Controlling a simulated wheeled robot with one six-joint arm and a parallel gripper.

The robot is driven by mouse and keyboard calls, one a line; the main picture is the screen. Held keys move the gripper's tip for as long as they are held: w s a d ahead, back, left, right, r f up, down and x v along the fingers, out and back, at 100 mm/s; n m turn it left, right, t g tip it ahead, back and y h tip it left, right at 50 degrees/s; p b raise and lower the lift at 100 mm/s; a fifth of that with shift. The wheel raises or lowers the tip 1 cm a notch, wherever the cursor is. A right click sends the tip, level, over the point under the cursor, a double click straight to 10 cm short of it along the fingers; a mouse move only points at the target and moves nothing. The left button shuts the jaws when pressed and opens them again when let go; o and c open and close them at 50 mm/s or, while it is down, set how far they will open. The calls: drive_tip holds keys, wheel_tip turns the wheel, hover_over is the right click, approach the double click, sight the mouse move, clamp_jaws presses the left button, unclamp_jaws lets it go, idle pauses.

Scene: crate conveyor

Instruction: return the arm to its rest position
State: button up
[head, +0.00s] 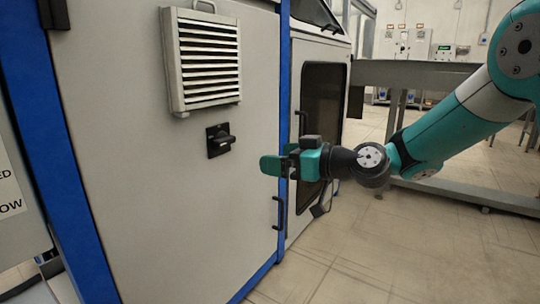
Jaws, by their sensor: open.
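My arm (440,130) reaches in from the upper right, teal with a white band and a dark wrist. My gripper (274,163) is at its end, left of the picture's middle, with its teal fingers pointing left. It is open, and no object shows between its fingers. It appears in front of the cabinet's blue edge strip, to the right of a black rotary switch (220,140). I cannot tell how far the fingers are from the cabinet.
A large grey cabinet (130,150) with a louvred vent (205,55) fills the left. Black door handles (279,213) stick out. A grey frame, perhaps the conveyor (410,73), stands behind my arm. Tiled floor (400,245) is clear at the lower right.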

drive_tip(key=s+a+r+g+h+p, duration=0.2)
drive_tip(key=s+g, duration=0.2)
drive_tip(key=s, duration=0.6)
drive_tip(key=s+d+f+m+g+h+p, duration=0.1)
drive_tip(key=s+d+m+g+h+p, duration=0.25)
drive_tip(key=s, duration=0.85)
drive_tip(key=s+d+f+g+h, duration=0.15)
drive_tip(key=s+d+h, duration=0.25)
drive_tip(key=s+d, duration=0.5)
wheel_tip(320, 180, up, 38)
drive_tip(key=s+a+p, duration=0.1)
drive_tip(key=a+p, duration=0.1)
drive_tip(key=p, duration=3.5)
drive_tip(key=shift+s+a+r+p, duration=0.2)
drive_tip(key=shift+s+a+p, duration=0.1)
drive_tip(key=shift+s+p, duration=0.1)
